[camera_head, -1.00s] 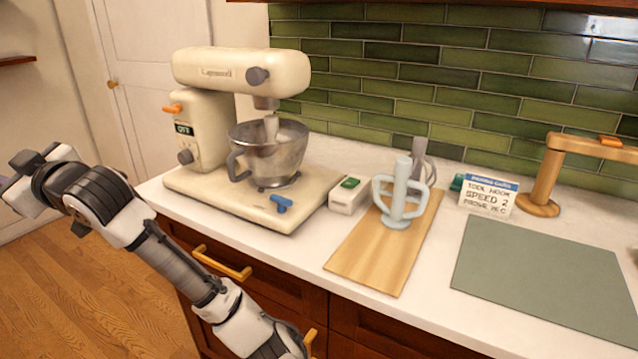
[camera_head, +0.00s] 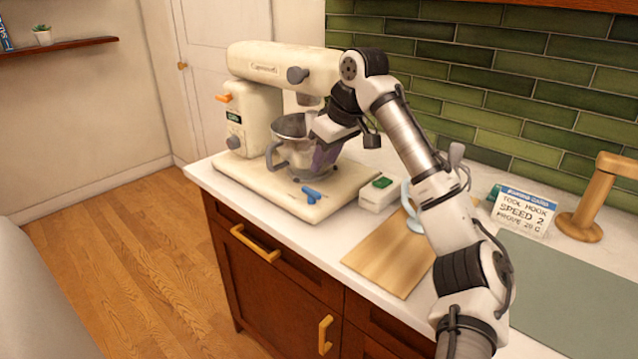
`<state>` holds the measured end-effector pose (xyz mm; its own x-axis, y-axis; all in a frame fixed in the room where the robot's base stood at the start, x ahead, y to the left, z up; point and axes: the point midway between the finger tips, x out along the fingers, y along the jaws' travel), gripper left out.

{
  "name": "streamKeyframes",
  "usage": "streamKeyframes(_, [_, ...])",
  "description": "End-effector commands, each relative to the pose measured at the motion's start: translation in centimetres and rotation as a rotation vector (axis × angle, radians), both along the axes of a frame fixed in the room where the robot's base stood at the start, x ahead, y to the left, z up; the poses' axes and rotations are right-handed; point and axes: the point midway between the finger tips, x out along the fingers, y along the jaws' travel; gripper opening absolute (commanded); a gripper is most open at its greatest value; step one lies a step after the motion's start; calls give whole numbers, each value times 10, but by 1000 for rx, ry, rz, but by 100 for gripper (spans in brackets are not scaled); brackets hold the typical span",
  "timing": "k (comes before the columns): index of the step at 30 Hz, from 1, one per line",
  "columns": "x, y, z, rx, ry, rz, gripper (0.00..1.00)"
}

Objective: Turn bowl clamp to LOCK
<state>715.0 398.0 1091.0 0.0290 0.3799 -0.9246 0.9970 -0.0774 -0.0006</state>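The cream stand mixer (camera_head: 258,110) stands on the counter at the left, its head lowered over the metal bowl (camera_head: 290,128). The blue bowl clamp lever (camera_head: 311,193) lies on the front of the mixer's base plate, in front of the bowl. Any lock marking beside it is too small to read. My gripper (camera_head: 322,158) is at the right side of the bowl, above and behind the clamp and apart from it in the picture. It covers part of the bowl. Its fingers are small and partly blended with the bowl, so their opening is unclear.
A white box with a green button (camera_head: 378,193) sits right of the mixer base. A wooden board (camera_head: 385,258) carries a pale tool, mostly hidden by my arm. A recipe card (camera_head: 523,212), a wooden stand (camera_head: 582,222) and a grey-green mat (camera_head: 575,290) are further right.

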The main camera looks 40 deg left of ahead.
Motion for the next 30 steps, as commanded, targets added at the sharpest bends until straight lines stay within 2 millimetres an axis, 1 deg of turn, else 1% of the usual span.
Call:
streamKeyframes(1, [0,4,-11,-2,2,0,35])
streamKeyframes(6, [1,18,-43,-1,0,-1,35])
streamKeyframes(9, [2,24,-59,-1,1,-1,35])
streamKeyframes(13, [2,31,-74,0,1,-1,35])
streamKeyframes(18, [2,34,-82,2,0,0,35])
streamKeyframes(26, [2,35,-83,2,-1,0,35])
streamKeyframes(30, [2,34,-83,2,-1,0,17])
